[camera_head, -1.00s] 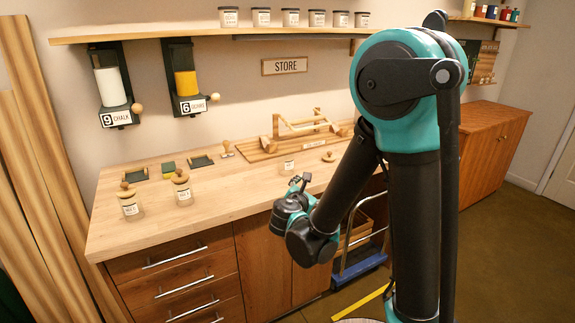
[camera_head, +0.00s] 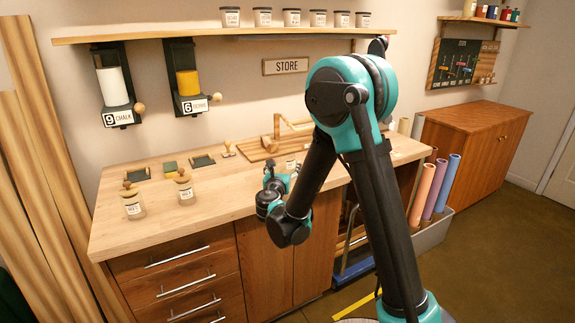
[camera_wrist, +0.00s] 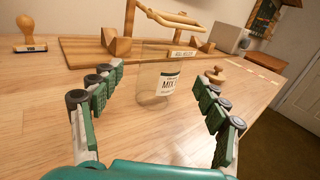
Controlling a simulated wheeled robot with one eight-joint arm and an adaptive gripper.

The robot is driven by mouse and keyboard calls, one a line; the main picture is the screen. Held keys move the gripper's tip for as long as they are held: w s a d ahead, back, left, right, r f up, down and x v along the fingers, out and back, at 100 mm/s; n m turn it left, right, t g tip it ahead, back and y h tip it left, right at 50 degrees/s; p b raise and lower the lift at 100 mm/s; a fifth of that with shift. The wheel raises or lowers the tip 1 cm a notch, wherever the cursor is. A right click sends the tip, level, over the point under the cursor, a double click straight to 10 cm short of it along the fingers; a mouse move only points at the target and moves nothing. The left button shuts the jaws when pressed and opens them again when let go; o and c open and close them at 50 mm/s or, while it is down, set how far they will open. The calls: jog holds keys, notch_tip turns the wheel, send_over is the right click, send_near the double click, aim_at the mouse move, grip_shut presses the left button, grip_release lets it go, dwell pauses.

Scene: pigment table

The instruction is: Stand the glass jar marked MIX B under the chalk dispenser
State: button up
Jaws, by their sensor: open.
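An open glass jar (camera_wrist: 151,88) stands upright on the workbench, its label reading MIX with the letter unclear. It also shows small in the head view (camera_head: 291,163). My gripper (camera_wrist: 161,88) is open, its green-padded fingers spread left and right of the jar in the wrist view, and it holds nothing. In the head view my gripper (camera_head: 276,177) is over the bench's front edge, left of the jar. The chalk dispenser (camera_head: 113,84), marked 9 CHALK, hangs on the wall at left. A small dark green tray (camera_head: 138,174) lies on the bench below it.
The ochre dispenser (camera_head: 186,82) hangs beside the chalk one. A wooden lid (camera_wrist: 215,75) lies right of the open jar. A wooden stand (camera_wrist: 85,50) is behind it. A stamp (camera_wrist: 27,35) stands at left.

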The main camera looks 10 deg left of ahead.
jog(key=shift+w+d, duration=0.15)
jog(key=shift+w, duration=1.4)
jog(key=shift+w+d, duration=0.1)
jog(key=shift+w, duration=1.45)
jog(key=c, duration=1.6)
jog(key=shift+r, duration=0.15)
notch_tip(320, 180, up, 20)
jog(key=shift+f, duration=0.1)
